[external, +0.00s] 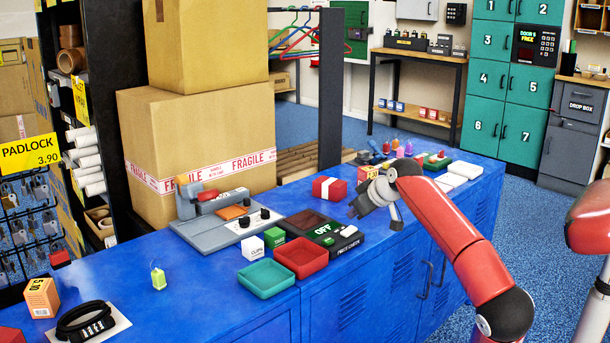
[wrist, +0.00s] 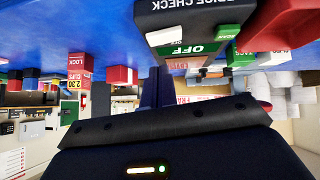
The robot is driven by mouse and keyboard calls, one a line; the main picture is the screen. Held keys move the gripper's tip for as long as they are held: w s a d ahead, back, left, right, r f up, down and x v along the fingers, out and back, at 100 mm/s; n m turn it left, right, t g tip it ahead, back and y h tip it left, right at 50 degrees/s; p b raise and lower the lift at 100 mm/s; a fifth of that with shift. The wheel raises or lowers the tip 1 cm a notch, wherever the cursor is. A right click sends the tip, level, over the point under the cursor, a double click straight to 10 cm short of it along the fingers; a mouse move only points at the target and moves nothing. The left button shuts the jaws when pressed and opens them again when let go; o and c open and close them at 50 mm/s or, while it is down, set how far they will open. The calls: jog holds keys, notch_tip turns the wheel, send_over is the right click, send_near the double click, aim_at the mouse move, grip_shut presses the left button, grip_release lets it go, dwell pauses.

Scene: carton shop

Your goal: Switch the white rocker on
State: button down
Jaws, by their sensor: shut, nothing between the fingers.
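The price check machine (external: 318,223) is a dark box on the blue counter, with a reddish window and a display reading OFF. Its white rocker (external: 348,231) is on the top at the right, by the PRICE CHECK label. The upside-down wrist view shows the machine's dark front (wrist: 180,17), the OFF display and the small white rocker (wrist: 165,38). My gripper (external: 355,210) is shut and empty, above and behind the machine's right side, apart from the rocker. The wrist view shows the closed fingers (wrist: 157,88) pointing towards that side. Rocker tilt is too small to tell.
A red tray (external: 300,258) and a green tray (external: 265,279) stand in front of the machine. A red box with a white band (external: 330,189) is behind it. A grey scale (external: 215,230) is left. Small goods and white trays lie right.

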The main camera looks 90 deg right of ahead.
aim_at(345, 229)
jog(key=shift+s+f+b, duration=0.15)
jog(key=shift+f+b, duration=0.15)
jog(key=shift+f, duration=1.15)
jog(key=shift+s+f, duration=0.1)
jog(key=shift+s+d+f+t+y, duration=0.1)
jog(key=shift+t+y, duration=0.2)
jog(key=shift+w+a, duration=0.55)
jog(key=shift+a, duration=0.05)
